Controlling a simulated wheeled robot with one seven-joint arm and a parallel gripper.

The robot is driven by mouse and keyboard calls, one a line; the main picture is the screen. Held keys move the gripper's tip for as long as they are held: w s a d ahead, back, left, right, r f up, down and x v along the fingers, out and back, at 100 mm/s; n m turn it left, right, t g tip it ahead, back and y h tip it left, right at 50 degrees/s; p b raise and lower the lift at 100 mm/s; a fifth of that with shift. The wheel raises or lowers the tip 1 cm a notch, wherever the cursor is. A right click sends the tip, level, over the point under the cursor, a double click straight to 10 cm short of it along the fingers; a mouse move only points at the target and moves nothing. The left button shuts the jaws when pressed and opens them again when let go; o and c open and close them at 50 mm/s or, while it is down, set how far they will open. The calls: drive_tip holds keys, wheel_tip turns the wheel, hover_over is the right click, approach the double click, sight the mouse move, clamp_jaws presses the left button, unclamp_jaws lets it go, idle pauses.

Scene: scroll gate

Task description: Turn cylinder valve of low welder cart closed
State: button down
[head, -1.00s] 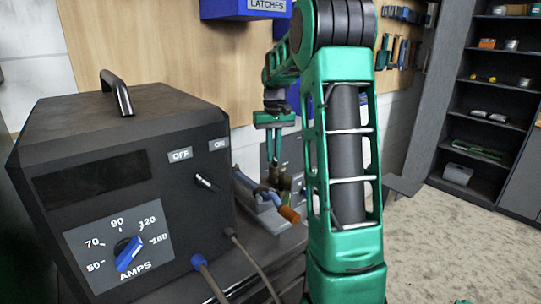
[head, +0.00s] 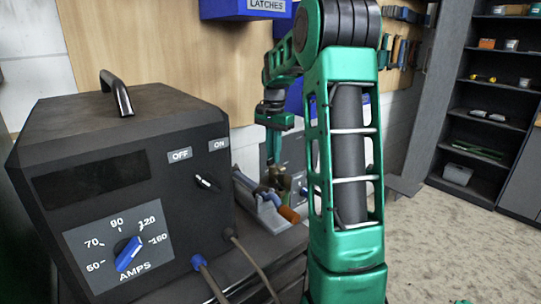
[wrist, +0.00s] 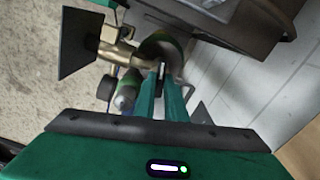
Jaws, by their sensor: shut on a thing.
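The welder cart's dark welder box (head: 120,170) fills the left of the head view. Behind it is the brass cylinder valve (head: 274,178), small and partly hidden by my arm. In the wrist view the brass valve body (wrist: 118,52) runs left from a dark, green-edged round part (wrist: 172,42), which looks like the handwheel. My gripper (wrist: 161,72) points at this round part with its green fingers close together, shut on it at its near edge. The exact contact is hard to see. In the head view my gripper (head: 272,150) reaches down above the valve.
A blue latches bin (head: 243,9) hangs on the wall above. A dark square plate (wrist: 79,43) stands left of the valve in the wrist view. Open floor (head: 450,245) lies to the right.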

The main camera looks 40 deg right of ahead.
drive_tip(key=shift+w+a+r+m, duration=0.1)
drive_tip(key=shift+w+m, duration=0.05)
drive_tip(key=shift+m, duration=0.5)
drive_tip(key=shift+w+a+r+m, duration=0.1)
drive_tip(key=shift+m, duration=0.55)
drive_tip(key=c, duration=1.9)
unclamp_jaws()
drive_tip(key=shift+o, duration=0.4)
drive_tip(key=shift+d+f, duration=0.1)
drive_tip(key=shift+s, duration=0.1)
wheel_tip(320, 180, up, 11)
drive_tip(key=shift+f, duration=0.15)
